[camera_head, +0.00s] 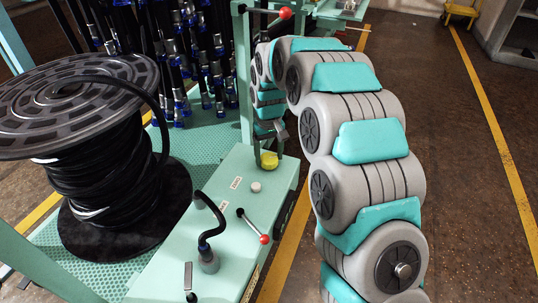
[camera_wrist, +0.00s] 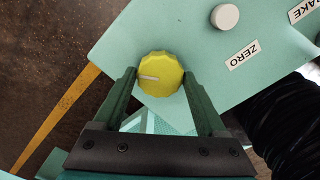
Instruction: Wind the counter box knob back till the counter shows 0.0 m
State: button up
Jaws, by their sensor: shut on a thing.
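The yellow knob (camera_wrist: 160,73) sits on the pale green counter box top (camera_wrist: 190,40), near its corner. It has a scalloped edge and a pale pointer mark that points left in the wrist view. My gripper (camera_wrist: 160,80) has one finger on each side of the knob and is shut on it. In the head view the knob (camera_head: 269,160) shows at the far end of the green box (camera_head: 210,240), below my gripper (camera_head: 268,150). A dark panel (camera_head: 284,212) shows on the box's side; no counter reading can be made out in either view.
A white button (camera_wrist: 225,16) beside a ZERO label (camera_wrist: 243,55) is close to the knob. A hose reel (camera_head: 75,85) is at left.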

aim_at(269, 158)
jog(key=shift+m, duration=2.6)
dwell(2.5)
jog(key=o, duration=1.3)
jog(key=shift+r, duration=0.1)
notch_tip(269, 158, up, 8)
jog(key=shift+f+b, duration=0.2)
jog(key=shift+b, duration=0.2)
